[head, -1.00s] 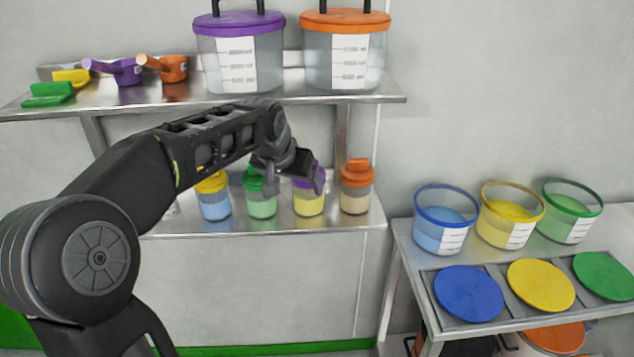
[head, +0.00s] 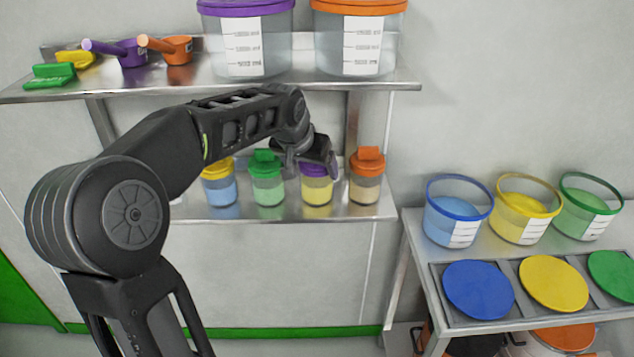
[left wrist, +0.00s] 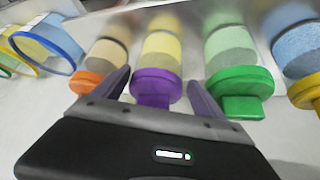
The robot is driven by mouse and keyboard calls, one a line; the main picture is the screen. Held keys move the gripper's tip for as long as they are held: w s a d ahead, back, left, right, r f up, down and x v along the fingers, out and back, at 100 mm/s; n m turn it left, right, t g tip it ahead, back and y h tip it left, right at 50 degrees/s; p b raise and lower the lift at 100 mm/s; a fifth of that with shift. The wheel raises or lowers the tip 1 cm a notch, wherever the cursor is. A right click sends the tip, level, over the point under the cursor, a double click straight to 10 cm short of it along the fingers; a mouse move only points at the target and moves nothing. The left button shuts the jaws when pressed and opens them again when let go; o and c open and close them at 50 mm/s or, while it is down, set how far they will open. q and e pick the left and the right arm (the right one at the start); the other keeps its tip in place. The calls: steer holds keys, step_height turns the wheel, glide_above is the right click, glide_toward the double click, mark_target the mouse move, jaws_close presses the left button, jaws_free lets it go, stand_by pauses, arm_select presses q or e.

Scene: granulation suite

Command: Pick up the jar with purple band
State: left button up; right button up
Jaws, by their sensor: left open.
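The jar with the purple band (head: 317,190) stands on the lower shelf, with pale yellow contents. My left gripper (head: 318,160) is in front of its top and hides part of the purple lid. In the left wrist view the purple-lidded jar (left wrist: 157,70) lies between the two open fingers of my left gripper (left wrist: 160,95). The fingers reach to about the lid on either side, and nothing is held. I cannot tell whether they touch the jar. My right gripper is not in view.
An orange-lidded jar (head: 366,178) stands close on the right, and a green-lidded jar (head: 267,180) on the left, with a yellow-lidded jar (head: 220,185) beyond. The upper shelf (head: 200,92) runs above. Open tubs stand on a table (head: 415,228) at the right.

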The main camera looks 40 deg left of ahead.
arm_select(q)
steer(key=shift+p+x, duration=0.55)
steer(key=shift+x, duration=2.05)
steer(key=shift+s+d, duration=0.1)
steer(key=shift+d, duration=0.1)
steer(key=c, duration=1.3)
steer(key=shift+r, duration=0.7)
steer(key=s+d+b, duration=0.2)
steer(key=s, duration=0.6)
steer(key=s+d+b, duration=0.2)
steer(key=s, duration=0.7)
steer(key=shift+s+d+b, duration=0.2)
steer(key=shift+d+b, duration=0.1)
